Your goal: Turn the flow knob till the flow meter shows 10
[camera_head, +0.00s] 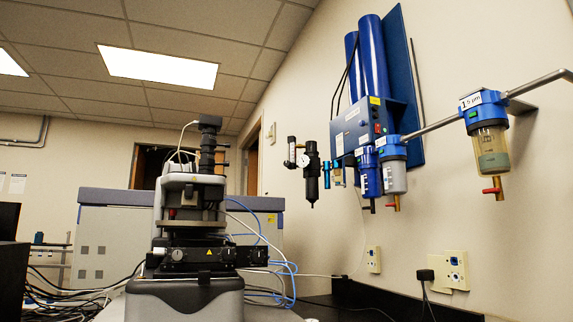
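Neither of my grippers is in view. On the right wall, a slim upright piece with a clear-looking front (292,150) may be the flow meter. A small pale round part (303,160) sticks out beside it and may be the flow knob. Both are too small to read a scale or a setting. A black regulator (312,172) hangs right beside them, on the same pipe line. Nothing of mine touches these parts.
Blue-capped filters (392,168) and a blue twin-cylinder dryer (375,85) are on the right wall. A filter (487,135) hangs nearer. A microscope-like profiler (195,225) stands in front, with loose cables (75,290) to its left. Wall outlets (457,270) sit low right.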

